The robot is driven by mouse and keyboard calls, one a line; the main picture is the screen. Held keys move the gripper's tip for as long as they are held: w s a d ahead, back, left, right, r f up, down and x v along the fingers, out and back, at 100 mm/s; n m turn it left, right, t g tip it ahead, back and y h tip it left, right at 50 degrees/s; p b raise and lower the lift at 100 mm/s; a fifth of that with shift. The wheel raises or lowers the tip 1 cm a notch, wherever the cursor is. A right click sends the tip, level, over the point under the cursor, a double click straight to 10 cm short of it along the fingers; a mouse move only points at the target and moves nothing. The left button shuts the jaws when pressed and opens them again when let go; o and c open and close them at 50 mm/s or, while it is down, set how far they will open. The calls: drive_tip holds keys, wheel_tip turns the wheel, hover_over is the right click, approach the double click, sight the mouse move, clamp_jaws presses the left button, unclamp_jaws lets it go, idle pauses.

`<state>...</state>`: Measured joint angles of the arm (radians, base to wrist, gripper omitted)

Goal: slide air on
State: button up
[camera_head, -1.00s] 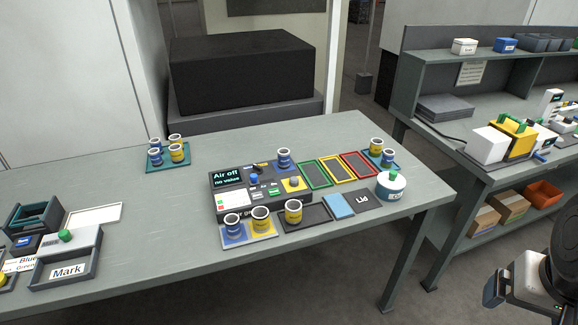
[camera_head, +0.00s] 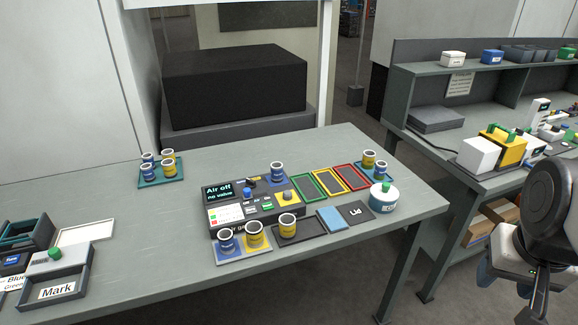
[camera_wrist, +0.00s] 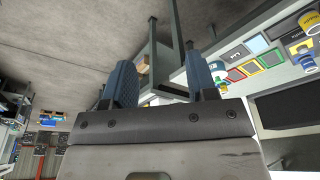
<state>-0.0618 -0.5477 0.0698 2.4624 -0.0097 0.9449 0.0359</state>
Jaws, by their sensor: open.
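The air gauge unit (camera_head: 247,207) stands on the grey-green bench in the head view. Its display (camera_head: 217,192) reads "Air off" and "no value". Its sloped panel carries a blue knob (camera_head: 248,193), small labels and a dark lever with yellow beside it (camera_head: 250,182). I cannot make out which of these is the air slide. A blue-labelled cup (camera_head: 277,172) stands at its back right. My gripper (camera_wrist: 163,80) is open and empty, its two blue fingers apart in the wrist view. It is beyond the bench's right end, far from the unit.
Cups (camera_head: 255,235) stand in front of the unit. Green, yellow and red frames (camera_head: 327,182) and a lidded white jar (camera_head: 383,197) lie to its right. A second bench with shelves (camera_head: 440,92) is at right. Open floor lies between the benches.

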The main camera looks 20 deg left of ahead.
drive_tip(key=w+a+r+n, duration=0.2)
drive_tip(key=w+a, duration=0.9)
drive_tip(key=w, duration=0.2)
drive_tip(key=n+g, duration=0.2)
drive_tip(key=n, duration=0.2)
hover_over(247, 189)
drive_tip(key=f, duration=1.4)
drive_tip(key=shift+s+d+f, duration=0.1)
drive_tip(key=shift+d+f, duration=0.15)
drive_tip(key=shift+a+f, duration=0.1)
drive_tip(key=shift+a, duration=0.2)
drive_tip(key=shift+f, duration=0.15)
drive_tip(key=shift+f, duration=3.75)
